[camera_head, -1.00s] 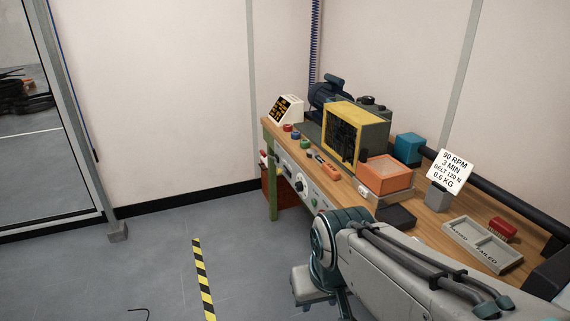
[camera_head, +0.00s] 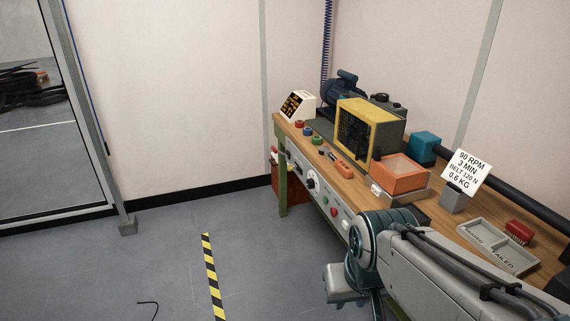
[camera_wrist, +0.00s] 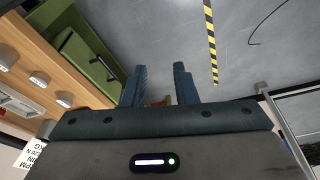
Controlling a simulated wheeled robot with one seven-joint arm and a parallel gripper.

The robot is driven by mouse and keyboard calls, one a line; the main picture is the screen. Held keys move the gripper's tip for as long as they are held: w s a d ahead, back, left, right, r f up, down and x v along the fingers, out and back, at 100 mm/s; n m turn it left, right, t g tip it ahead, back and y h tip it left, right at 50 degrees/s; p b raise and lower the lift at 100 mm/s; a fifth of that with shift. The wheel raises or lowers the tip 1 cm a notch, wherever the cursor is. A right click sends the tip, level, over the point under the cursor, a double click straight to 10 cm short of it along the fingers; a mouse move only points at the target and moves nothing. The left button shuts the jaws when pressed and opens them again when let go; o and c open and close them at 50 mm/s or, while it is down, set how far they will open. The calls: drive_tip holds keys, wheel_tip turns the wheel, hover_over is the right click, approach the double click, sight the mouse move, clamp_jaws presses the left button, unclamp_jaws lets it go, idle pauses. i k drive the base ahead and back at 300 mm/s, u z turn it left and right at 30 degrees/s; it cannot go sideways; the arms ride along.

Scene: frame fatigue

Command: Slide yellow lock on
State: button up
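No separate yellow lock can be made out. The large yellow thing in the head view is the framed guard (camera_head: 354,131) of a dark machine on the workbench, with black mesh in its face. The bench's front panel (camera_head: 325,195) carries a round dial (camera_head: 311,183) and small buttons. My gripper (camera_wrist: 159,85) is in the wrist view, its two dark blue fingers apart with nothing held between them. It points toward the floor, with the bench to the left in that view. In the head view my arm hides part of the bench front.
An orange box (camera_head: 397,174), a sign card (camera_head: 466,170) and a sorting tray (camera_head: 497,246) stand on the bench (camera_head: 433,212). A red container (camera_head: 290,188) is under its far end. Open floor with a striped tape (camera_head: 212,275) lies to the left.

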sight(290, 166)
drive_tip(key=u, duration=0.2)
drive_tip(key=i, duration=2.2)
drive_tip(key=z, duration=0.3)
